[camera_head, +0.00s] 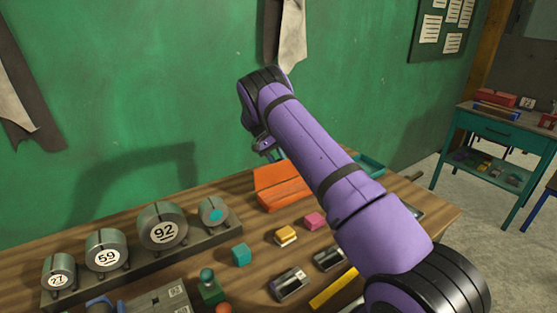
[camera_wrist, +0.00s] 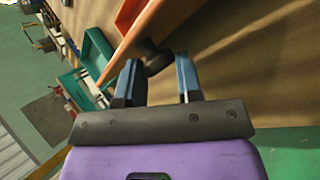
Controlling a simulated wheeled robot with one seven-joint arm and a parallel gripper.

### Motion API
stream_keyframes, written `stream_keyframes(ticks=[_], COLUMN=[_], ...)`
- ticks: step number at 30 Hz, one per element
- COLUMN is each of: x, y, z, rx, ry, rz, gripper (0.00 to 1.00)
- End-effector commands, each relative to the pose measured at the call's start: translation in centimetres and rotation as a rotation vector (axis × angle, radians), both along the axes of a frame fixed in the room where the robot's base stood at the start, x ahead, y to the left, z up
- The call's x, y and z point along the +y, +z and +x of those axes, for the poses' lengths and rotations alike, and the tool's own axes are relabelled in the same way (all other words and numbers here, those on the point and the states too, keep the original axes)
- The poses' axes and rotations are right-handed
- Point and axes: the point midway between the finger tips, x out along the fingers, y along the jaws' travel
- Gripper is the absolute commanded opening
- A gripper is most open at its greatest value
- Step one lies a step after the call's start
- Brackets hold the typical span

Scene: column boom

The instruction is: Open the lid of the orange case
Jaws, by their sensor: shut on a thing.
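The orange case (camera_head: 284,194) sits on the wooden workbench near the green wall, partly behind my arm. A line separates its upper and lower orange parts; I cannot tell for sure how far the lid stands open. In the wrist view, an orange edge (camera_wrist: 138,38) of the case runs diagonally, with a dark knob-like handle (camera_wrist: 155,58) beside it. My gripper (camera_wrist: 157,68) has its two blue-grey fingers on either side of this handle and is shut on it. In the head view, my gripper (camera_head: 272,152) is mostly hidden by my arm, just above the case's back.
Labelled grey cylinders (camera_head: 163,226) stand in a rack at the left of the workbench (camera_head: 200,200). A teal block (camera_head: 241,254), yellow block (camera_head: 286,235) and pink block (camera_head: 315,221) lie in front of the case. A teal tray (camera_head: 371,165) is to its right.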

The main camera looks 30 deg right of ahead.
Motion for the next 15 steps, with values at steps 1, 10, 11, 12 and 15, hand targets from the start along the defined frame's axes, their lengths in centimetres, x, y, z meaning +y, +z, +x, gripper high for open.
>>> stream_keyframes(ticks=[1, 10, 11, 12, 15], x=[0.9, 0.95, 0.93, 0.89, 0.74], y=[-1.13, -1.16, -1.15, -1.13, -1.07], z=[-0.15, -0.2, -0.21, -0.23, -0.27], rx=[0.007, 0.009, 0.01, 0.009, 0.01], ry=[0.003, 0.003, 0.003, 0.002, 0.0], rz=[0.016, 0.016, 0.016, 0.016, 0.014], gripper=[0.0, 0.42, 0.49, 0.58, 0.58])
